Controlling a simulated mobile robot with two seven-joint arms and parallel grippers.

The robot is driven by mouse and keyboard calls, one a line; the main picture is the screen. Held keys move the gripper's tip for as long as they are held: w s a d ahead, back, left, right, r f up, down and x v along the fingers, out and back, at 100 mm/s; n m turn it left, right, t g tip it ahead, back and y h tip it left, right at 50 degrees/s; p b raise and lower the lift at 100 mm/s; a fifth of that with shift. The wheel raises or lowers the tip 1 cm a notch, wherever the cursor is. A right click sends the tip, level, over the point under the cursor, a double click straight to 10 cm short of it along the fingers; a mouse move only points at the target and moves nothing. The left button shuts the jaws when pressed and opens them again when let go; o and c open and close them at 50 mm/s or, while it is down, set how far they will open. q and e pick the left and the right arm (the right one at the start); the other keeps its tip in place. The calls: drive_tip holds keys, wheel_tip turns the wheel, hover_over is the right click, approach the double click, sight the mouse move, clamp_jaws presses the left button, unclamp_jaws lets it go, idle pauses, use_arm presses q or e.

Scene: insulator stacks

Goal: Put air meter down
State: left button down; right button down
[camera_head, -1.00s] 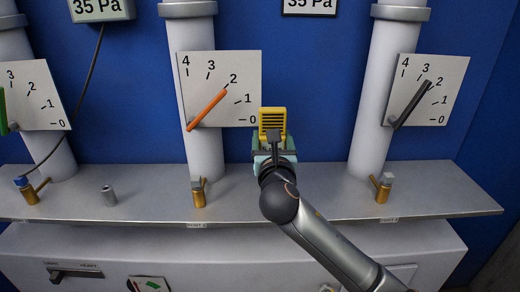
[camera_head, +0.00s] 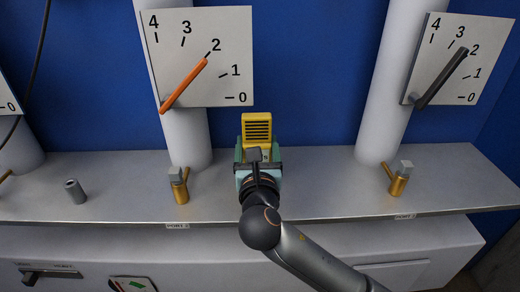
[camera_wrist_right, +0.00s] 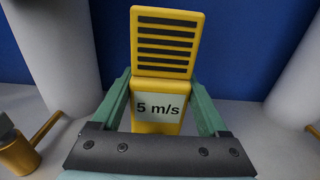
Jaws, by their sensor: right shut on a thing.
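The air meter (camera_head: 257,127) is a yellow device with a dark slotted grille on top. In the right wrist view the air meter (camera_wrist_right: 166,45) stands upright, and its display reads 5 m/s. My right gripper (camera_head: 258,153), with green fingers, is shut on the meter's lower body, one finger on each side. It holds the meter over the grey shelf (camera_head: 325,180), between two white pipes. The meter's bottom is hidden behind the gripper, so I cannot tell whether it touches the shelf. My left gripper is not in view.
A brass valve (camera_head: 180,187) stands left of my gripper and another brass valve (camera_head: 399,180) to the right. A small grey cylinder (camera_head: 75,191) stands farther left. Dial boards with an orange pointer (camera_head: 184,84) and a grey pointer (camera_head: 442,77) are behind. The shelf between gripper and right valve is clear.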

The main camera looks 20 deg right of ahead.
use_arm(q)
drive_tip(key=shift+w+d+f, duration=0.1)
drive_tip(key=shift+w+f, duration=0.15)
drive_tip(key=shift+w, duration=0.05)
use_arm(e)
drive_tip(key=shift+a+f, duration=0.1)
drive_tip(key=shift+f, duration=0.15)
unclamp_jaws()
